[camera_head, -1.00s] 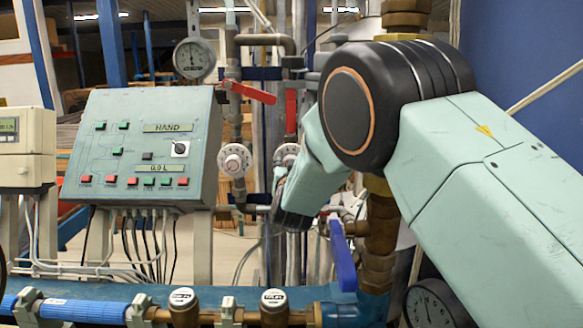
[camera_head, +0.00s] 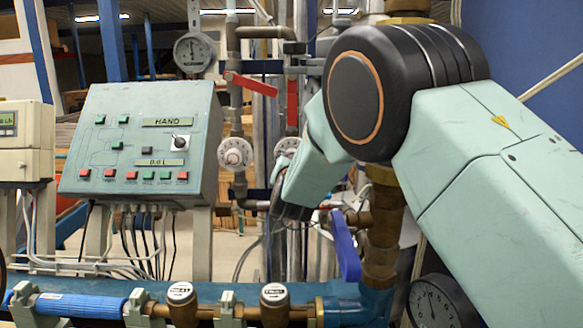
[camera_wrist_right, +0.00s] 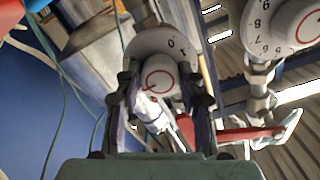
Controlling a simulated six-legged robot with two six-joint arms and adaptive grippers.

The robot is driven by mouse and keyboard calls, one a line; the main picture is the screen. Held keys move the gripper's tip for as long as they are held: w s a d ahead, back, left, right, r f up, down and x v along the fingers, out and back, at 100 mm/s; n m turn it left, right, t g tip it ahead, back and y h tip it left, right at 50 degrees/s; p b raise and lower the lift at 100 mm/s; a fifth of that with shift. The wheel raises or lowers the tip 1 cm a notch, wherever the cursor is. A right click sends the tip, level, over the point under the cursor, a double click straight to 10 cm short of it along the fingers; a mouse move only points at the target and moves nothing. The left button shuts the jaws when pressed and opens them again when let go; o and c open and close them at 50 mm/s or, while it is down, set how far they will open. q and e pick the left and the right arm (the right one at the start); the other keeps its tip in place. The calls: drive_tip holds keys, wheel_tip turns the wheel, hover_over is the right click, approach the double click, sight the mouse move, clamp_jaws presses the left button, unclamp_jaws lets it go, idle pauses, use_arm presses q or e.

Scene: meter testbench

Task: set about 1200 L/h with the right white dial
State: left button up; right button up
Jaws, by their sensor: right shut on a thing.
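The right white dial (camera_head: 287,146) is on the pipework right of the control panel, partly hidden by my right arm in the head view. In the right wrist view, the dial (camera_wrist_right: 160,45) has a white rim with numbers and a red ring on its front. My right gripper (camera_wrist_right: 160,82) has its two dark fingers on either side of the dial's knob and is shut on it. In the head view, its fingertips are hidden or too small to make out. My left gripper is not in view.
The left white dial (camera_head: 235,153) is close beside it and also shows in the right wrist view (camera_wrist_right: 290,20). Red lever handles (camera_head: 250,84) and a blue lever (camera_head: 345,246) stick out nearby. The control panel (camera_head: 140,145) reads 0.0 L.

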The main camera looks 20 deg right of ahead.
drive_tip(key=shift+r, duration=0.15)
drive_tip(key=o, duration=1.2)
drive_tip(key=shift+s+r, duration=0.1)
drive_tip(key=shift+s, duration=0.15)
drive_tip(key=shift+w+f, duration=0.2)
